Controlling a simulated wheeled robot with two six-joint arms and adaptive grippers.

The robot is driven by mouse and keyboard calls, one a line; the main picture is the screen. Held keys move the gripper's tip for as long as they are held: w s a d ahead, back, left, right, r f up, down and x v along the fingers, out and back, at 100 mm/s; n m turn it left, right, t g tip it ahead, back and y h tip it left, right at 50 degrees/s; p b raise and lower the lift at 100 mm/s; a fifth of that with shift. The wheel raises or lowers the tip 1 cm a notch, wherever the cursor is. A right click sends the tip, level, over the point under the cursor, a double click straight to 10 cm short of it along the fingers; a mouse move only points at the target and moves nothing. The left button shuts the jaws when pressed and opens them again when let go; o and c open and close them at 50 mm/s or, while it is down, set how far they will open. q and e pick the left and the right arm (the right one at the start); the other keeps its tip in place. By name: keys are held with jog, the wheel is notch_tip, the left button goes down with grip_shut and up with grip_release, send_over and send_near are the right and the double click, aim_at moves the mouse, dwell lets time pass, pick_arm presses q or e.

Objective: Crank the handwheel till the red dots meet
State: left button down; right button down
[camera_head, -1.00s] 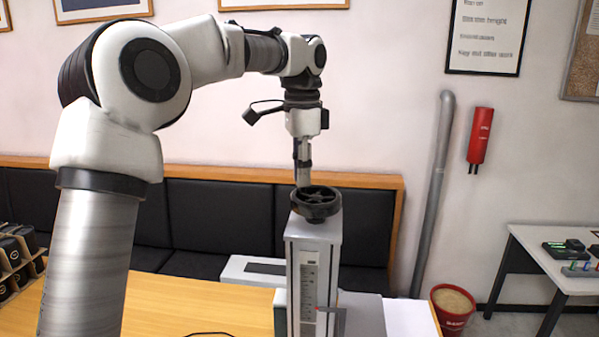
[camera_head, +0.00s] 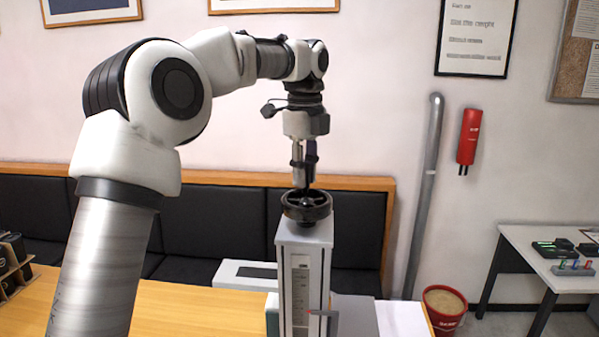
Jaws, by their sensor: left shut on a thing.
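The black handwheel (camera_head: 306,208) sits on top of the grey column (camera_head: 305,240) of the laser marker, near the middle of the head view. My left gripper (camera_head: 304,184) points straight down at the wheel from above. It is shut on the wheel's crank handle, which is mostly hidden between the fingers. A scale (camera_head: 300,290) runs down the column's front. A small red spot (camera_head: 309,311) shows near the scale's lower end, beside a grey bracket. I cannot make out two separate red dots. My right gripper is not in view.
A cardboard rack (camera_head: 12,268) is at the far left. A red bin (camera_head: 444,308) and a side table (camera_head: 560,265) stand at the right.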

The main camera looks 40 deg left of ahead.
aim_at(321, 196)
pick_arm(q)
jog(key=m, duration=0.2)
jog(key=d+m, duration=0.1)
jog(key=shift+w+f+m, duration=0.2)
jog(key=shift+w+m, duration=0.05)
jog(key=shift+m, duration=0.15)
jog(key=m, duration=0.1)
jog(key=d+m, duration=0.1)
jog(key=m, duration=0.1)
jog(key=shift+w+m, duration=0.15)
jog(key=shift+m, duration=0.15)
jog(key=m, duration=0.2)
jog(key=d+m, duration=0.1)
jog(key=m, duration=0.3)
jog(key=shift+d, duration=0.3)
jog(key=c, duration=1)
grip_release()
jog(key=shift+s+r, duration=0.1)
jog(key=shift+s, duration=0.1)
jog(key=shift+c, duration=0.2)
notch_tip(321, 196, up, 8)
jog(key=shift+f, duration=0.25)
